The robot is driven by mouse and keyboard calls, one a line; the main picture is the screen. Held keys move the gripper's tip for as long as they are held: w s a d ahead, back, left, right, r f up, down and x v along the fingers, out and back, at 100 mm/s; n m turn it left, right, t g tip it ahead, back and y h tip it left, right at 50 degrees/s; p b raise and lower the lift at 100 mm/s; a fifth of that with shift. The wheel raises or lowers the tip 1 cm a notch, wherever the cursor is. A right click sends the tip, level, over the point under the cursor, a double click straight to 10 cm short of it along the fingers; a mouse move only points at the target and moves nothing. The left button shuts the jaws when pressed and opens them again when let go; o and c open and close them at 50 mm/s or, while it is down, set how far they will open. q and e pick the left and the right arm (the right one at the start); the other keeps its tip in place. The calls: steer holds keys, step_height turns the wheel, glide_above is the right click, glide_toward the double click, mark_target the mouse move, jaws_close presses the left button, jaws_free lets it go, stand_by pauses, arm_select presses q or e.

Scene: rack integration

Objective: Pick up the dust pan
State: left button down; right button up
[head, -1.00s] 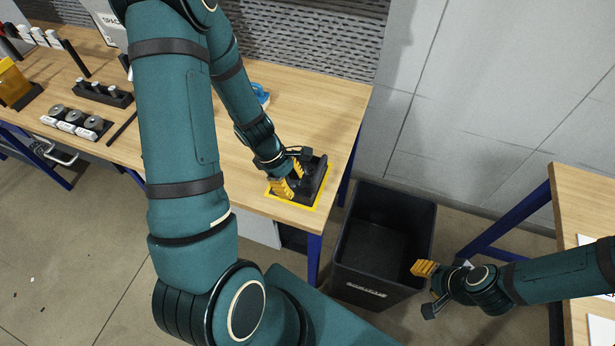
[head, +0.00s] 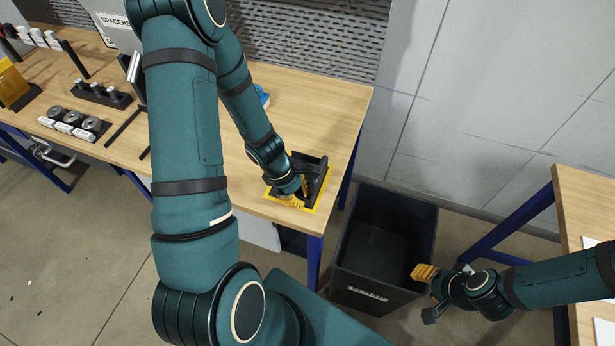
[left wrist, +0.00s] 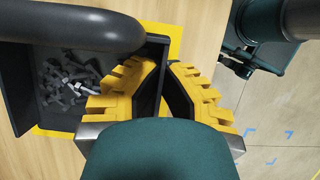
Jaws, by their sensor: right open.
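The dust pan (head: 319,172) is black and stands on the yellow-edged square (head: 303,209) near the table's front right corner. In the left wrist view the dust pan (left wrist: 28,98) holds several small grey bits, and its thick dark handle crosses the upper left. My left gripper (head: 299,193) is at the pan's near side. In the left wrist view its yellow fingers (left wrist: 166,66) are close together, with the pan's side wall between them. They hide part of that wall. My right gripper (head: 424,290) is open and empty beside the bin, far from the pan.
A dark bin (head: 348,283) stands on the floor right of the wooden table (head: 320,108). A second table (head: 578,190) is at the right. Spacers, holders and a blue object (head: 262,95) stand on the first table. Its surface left of the pan is mostly clear.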

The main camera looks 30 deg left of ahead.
stand_by(0.3)
arm_select(q)
step_height(320, 180, up, 8)
steer(key=p, duration=0.3)
steer(key=shift+r, duration=1)
steer(key=t+b, duration=0.1)
steer(key=b, duration=0.2)
steer(key=shift+s, duration=0.2)
stand_by(0.5)
